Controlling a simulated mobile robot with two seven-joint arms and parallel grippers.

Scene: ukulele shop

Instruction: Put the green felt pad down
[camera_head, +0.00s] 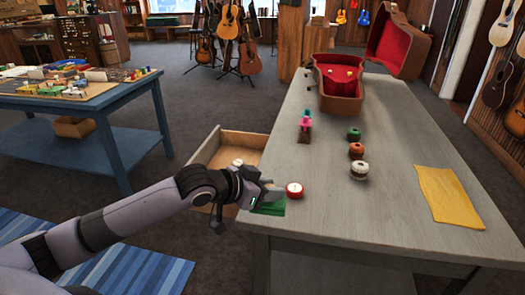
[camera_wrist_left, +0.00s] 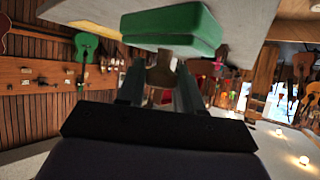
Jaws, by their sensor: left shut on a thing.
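The green felt pad (camera_head: 272,208) is at the near left corner of the grey table (camera_head: 400,225). In the left wrist view the pad (camera_wrist_left: 172,28) is a thick green block just beyond my fingertips, with a brown piece (camera_wrist_left: 163,70) between the fingers. My left gripper (camera_head: 262,193) is shut on the pad, seemingly by this brown piece. The gripper's own shape partly hides the pad in the head view, and I cannot tell whether the pad touches the tabletop. My right gripper is not in view.
A red and white round tin (camera_head: 294,189) stands close beside the pad. Several spools, including a white one (camera_head: 359,170), stand farther back. A yellow cloth (camera_head: 449,196) lies at right. An open drawer (camera_head: 228,150) juts out left. The table's front middle is clear.

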